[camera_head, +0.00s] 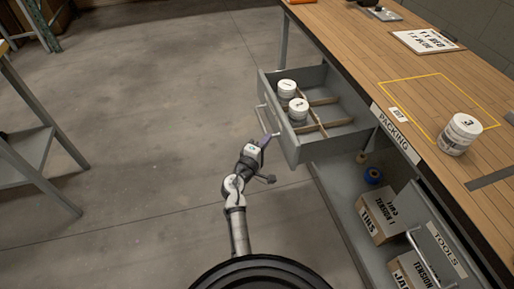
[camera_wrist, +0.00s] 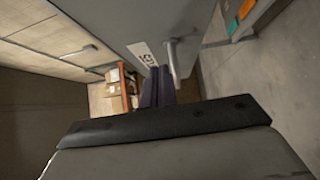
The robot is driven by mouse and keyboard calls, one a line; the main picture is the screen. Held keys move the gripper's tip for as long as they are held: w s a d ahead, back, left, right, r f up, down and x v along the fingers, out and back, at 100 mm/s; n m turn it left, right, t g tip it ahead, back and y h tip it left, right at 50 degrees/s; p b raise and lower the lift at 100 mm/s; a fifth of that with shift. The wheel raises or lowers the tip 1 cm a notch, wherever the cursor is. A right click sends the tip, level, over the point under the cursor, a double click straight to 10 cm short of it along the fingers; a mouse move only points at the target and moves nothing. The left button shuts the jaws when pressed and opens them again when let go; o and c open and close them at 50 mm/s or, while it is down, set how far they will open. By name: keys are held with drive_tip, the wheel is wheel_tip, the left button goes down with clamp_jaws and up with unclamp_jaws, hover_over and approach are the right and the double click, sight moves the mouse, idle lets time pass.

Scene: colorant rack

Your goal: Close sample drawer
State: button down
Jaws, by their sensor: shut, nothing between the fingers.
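The sample drawer (camera_head: 318,143) is grey and stands pulled out from under the packing bench in the head view. Wooden dividers split it into compartments, and two white jars (camera_head: 287,89) (camera_head: 298,108) stand in its left part. Its bar handle (camera_head: 265,119) is on the drawer front. My gripper (camera_head: 269,139) is shut and empty, close to the front near the handle; I cannot tell whether it touches. In the wrist view the shut fingers (camera_wrist: 158,88) point along the grey drawer front, beside the handle (camera_wrist: 174,60).
The wooden bench top (camera_head: 390,60) holds a white jar (camera_head: 460,133) by a yellow outlined area. A grey table (camera_head: 30,150) stands at left. The floor left of the drawer is clear.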

sight(280, 132)
drive_tip(key=shift+w+d+p, duration=0.15)
drive_tip(key=shift+w+d, duration=0.05)
drive_tip(key=shift+d, duration=0.6)
drive_tip(key=shift+w+d+p, duration=0.15)
drive_tip(key=shift+d, duration=0.6)
drive_tip(key=shift+d, duration=0.1)
